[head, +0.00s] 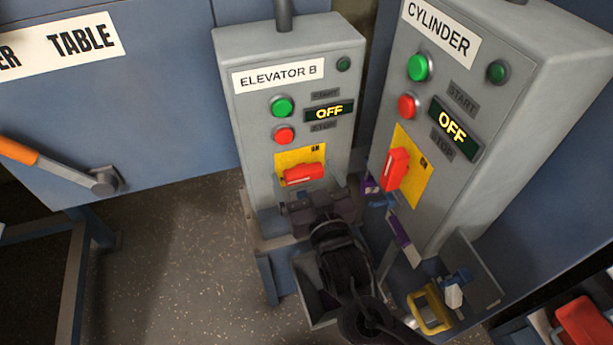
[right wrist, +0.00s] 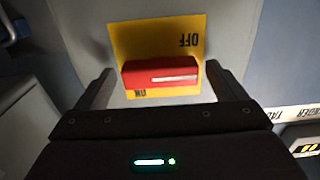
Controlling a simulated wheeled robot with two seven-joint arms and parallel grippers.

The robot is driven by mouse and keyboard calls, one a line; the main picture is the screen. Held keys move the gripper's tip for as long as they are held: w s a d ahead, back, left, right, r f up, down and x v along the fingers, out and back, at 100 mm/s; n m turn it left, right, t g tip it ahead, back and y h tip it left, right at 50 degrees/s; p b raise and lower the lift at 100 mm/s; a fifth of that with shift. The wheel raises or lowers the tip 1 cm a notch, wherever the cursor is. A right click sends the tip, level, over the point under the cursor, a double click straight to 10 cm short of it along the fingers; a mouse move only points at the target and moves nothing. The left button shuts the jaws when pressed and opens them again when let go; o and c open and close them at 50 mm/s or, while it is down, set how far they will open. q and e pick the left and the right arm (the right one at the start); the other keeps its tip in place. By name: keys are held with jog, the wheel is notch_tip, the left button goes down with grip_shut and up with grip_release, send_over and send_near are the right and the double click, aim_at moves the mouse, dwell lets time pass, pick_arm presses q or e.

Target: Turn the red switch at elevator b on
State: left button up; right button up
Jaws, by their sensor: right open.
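The grey elevator B box (head: 240,110) carries a red switch (head: 303,174) on a yellow plate (head: 285,160). The switch handle lies roughly horizontal, and the box's display (head: 329,112) reads OFF. My right gripper (head: 316,189) is open just in front of and below the switch. In the right wrist view the red switch (right wrist: 160,72) sits between the two spread fingers (right wrist: 158,76), with a gap on each side. Its white mark points right there, and the plate's lettering shows upside down. Whether the fingers reach the handle's depth is unclear. My left gripper is not in view.
The cylinder box (head: 490,190) stands close on the right with its own red switch (head: 396,169) and an OFF display. Trays with padlocks and tags (head: 430,306) sit below. A blue table panel (head: 160,105) with an orange-tipped lever (head: 60,167) is at left, over open floor.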

jog(key=c, duration=1)
jog(key=m+b, duration=0.1)
jog(key=m, duration=0.2)
jog(key=shift+f+m, duration=0.1)
jog(key=shift+m, duration=0.3)
jog(key=m+b, duration=0.1)
jog(key=m, duration=0.4)
jog(key=shift+d, duration=0.1)
jog(key=m+b, duration=0.1)
jog(key=m, duration=0.3)
jog(key=shift+m, duration=0.4)
jog(key=shift+m+b, duration=0.4)
jog(key=shift+m, duration=1.8)
jog(key=o, duration=1)
